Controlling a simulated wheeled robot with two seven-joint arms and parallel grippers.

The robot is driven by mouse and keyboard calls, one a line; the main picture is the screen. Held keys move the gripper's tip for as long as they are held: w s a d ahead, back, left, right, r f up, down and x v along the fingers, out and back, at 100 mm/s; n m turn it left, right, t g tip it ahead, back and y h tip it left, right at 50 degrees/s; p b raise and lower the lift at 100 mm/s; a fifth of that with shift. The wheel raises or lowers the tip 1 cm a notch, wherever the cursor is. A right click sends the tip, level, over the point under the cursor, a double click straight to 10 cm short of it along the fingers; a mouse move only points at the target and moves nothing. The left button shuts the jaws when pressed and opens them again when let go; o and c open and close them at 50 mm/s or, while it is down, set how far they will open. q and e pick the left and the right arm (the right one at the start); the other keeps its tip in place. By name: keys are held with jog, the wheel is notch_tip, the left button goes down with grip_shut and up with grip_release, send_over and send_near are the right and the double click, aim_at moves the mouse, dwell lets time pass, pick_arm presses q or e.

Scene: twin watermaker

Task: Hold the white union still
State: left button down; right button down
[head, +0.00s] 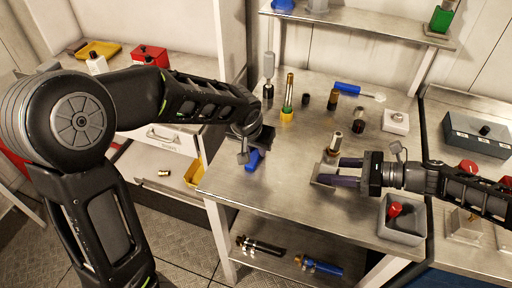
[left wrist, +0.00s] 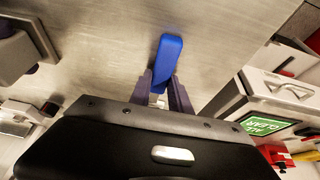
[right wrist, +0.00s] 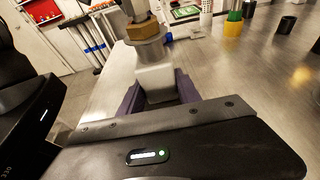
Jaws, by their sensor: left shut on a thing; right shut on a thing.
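A pale block-shaped fitting, seemingly the white union (right wrist: 157,84), stands upright on the bench in the right wrist view. It has a grey round collar and a brass hex part on top. In the head view the fitting's upper metal part (head: 335,143) rises beyond my right gripper (head: 338,172). My right gripper's fingers (right wrist: 160,97) are shut on the block's sides. My left gripper (left wrist: 163,88) is shut on a blue-handled thing (left wrist: 167,58) at the bench's left edge. Its blue end also shows in the head view (head: 253,160); its other end is hidden between the fingers.
A grey bin with a red-topped item (head: 401,235) is at the front right. The bench's front left is clear.

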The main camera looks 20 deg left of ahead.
pick_arm(q)
jog(key=s+d+r+m, duration=0.1)
jog(key=s+d+r, duration=0.25)
jog(key=r, duration=0.25)
jog(key=s+d+r+m, duration=0.1)
jog(key=s+d+r, duration=0.1)
jog(key=d+r, duration=0.35)
jog(key=s+d+m+h, duration=0.1)
jog(key=s+m, duration=0.3)
jog(key=s, duration=0.7)
jog(key=shift+s+d+r+h, duration=0.25)
jog(key=shift+r+h, duration=0.15)
jog(key=shift+h, duration=0.2)
jog(key=shift+w+f, duration=0.1)
jog(key=shift+w, duration=0.1)
jog(key=shift+w+d+f, duration=0.45)
jog(key=shift+w, duration=0.3)
jog(key=shift+w+d+f, duration=0.4)
jog(key=shift+w+d, duration=0.05)
jog(key=shift+w, duration=0.3)
